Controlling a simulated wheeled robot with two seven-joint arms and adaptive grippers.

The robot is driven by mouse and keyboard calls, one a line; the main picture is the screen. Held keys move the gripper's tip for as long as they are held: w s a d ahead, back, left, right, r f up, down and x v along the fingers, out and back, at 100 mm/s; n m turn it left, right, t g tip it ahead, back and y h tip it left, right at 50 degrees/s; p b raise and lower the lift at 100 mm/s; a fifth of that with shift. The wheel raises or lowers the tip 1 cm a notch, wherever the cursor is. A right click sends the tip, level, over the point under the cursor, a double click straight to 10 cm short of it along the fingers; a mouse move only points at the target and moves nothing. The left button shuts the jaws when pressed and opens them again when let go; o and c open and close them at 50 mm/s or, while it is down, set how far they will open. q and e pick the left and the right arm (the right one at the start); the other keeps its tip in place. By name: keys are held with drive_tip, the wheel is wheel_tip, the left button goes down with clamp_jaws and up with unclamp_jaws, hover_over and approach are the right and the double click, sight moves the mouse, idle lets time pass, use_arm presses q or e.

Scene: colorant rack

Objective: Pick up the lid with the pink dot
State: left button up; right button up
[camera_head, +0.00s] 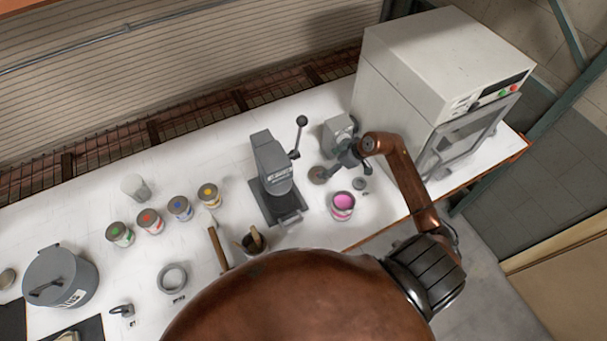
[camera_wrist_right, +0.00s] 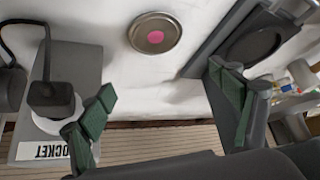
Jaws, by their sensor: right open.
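The lid with the pink dot (camera_wrist_right: 155,33) is a round metal disc lying flat on the white bench. It shows near the top of the right wrist view. In the head view a small round lid (camera_head: 317,174) lies just left of my right gripper (camera_head: 347,159); its dot is too small to make out there. My right gripper, also in the right wrist view (camera_wrist_right: 165,98), is open with its green-padded fingers apart. Nothing is between the fingers, and the lid is beyond their tips. My left gripper is not in view.
A grey press (camera_head: 270,165) with a lever stands left of the lid. A socket box (camera_head: 338,130) is behind my right gripper. An open can of pink paint (camera_head: 342,206) stands in front. A large white cabinet (camera_head: 420,80) is at right. Several paint cans (camera_head: 180,207) stand further left.

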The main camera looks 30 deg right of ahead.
drive_tip(key=g, duration=0.1)
hover_over(326, 179)
wheel_tip(326, 179, down, 5)
drive_tip(key=shift+d+r, duration=0.1)
drive_tip(key=shift+r, duration=0.05)
drive_tip(key=shift+w+f+p, duration=0.15)
drive_tip(key=shift+f+p, duration=0.2)
drive_tip(key=shift+p, duration=0.05)
drive_tip(key=p+x, duration=0.1)
drive_tip(key=x, duration=0.2)
drive_tip(key=shift+f, duration=0.25)
drive_tip(key=shift+w+f, duration=0.3)
drive_tip(key=shift+f, duration=0.15)
drive_tip(key=shift+c, duration=0.6)
drive_tip(key=shift+c, duration=0.8)
drive_tip(key=c, duration=0.5)
drive_tip(key=shift+c, duration=0.2)
